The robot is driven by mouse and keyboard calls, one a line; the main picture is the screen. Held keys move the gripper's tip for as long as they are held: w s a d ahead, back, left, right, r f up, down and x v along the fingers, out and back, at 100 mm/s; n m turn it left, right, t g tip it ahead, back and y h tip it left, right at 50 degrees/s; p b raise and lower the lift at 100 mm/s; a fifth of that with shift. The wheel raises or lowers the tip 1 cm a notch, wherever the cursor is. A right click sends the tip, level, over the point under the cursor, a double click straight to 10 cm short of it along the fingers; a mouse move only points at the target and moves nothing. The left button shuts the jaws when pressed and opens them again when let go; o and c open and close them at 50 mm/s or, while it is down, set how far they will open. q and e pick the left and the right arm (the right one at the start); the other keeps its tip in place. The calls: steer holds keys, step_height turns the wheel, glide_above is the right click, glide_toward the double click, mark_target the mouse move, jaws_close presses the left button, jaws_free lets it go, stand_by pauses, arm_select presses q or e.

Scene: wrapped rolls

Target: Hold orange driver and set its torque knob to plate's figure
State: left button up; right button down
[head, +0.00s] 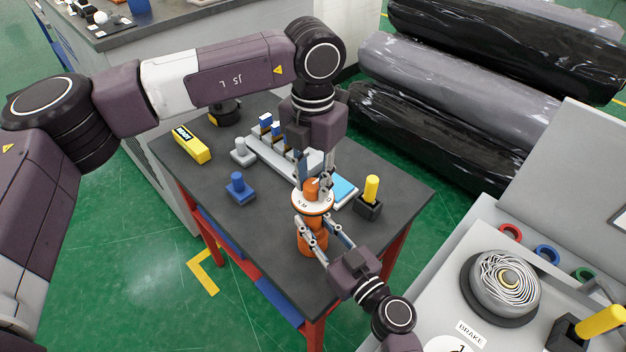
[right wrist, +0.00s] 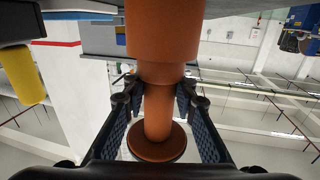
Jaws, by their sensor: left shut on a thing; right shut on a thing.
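The orange driver (head: 310,243) stands upright near the front right part of the dark table. It carries a white dial disc (head: 300,204) with small dark marks, too small to read. An orange torque knob (head: 311,187) rises from the disc. My left gripper (head: 313,180) reaches down from above and is shut on the knob. My right gripper (head: 320,235) comes from the lower right and is shut on the driver's body. In the right wrist view the orange shaft (right wrist: 158,105) sits between both pads of the right gripper (right wrist: 158,100).
A light blue panel (head: 344,189) lies behind the driver, beside a yellow-handled piece in a black block (head: 370,195). A grey rack (head: 262,150), a blue knobbed block (head: 239,189) and a yellow labelled block (head: 191,145) stand left. A grey bench (head: 450,290) borders the right.

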mark_target(313, 184)
steer(key=shift+d+f, duration=0.1)
steer(key=shift+f, duration=0.05)
arm_select(q)
steer(key=o, duration=1.2)
steer(key=shift+c, duration=0.2)
steer(key=shift+r, duration=0.1)
step_height(313, 184, up, 12)
arm_select(e)
steer(key=c, duration=1.5)
jaws_free()
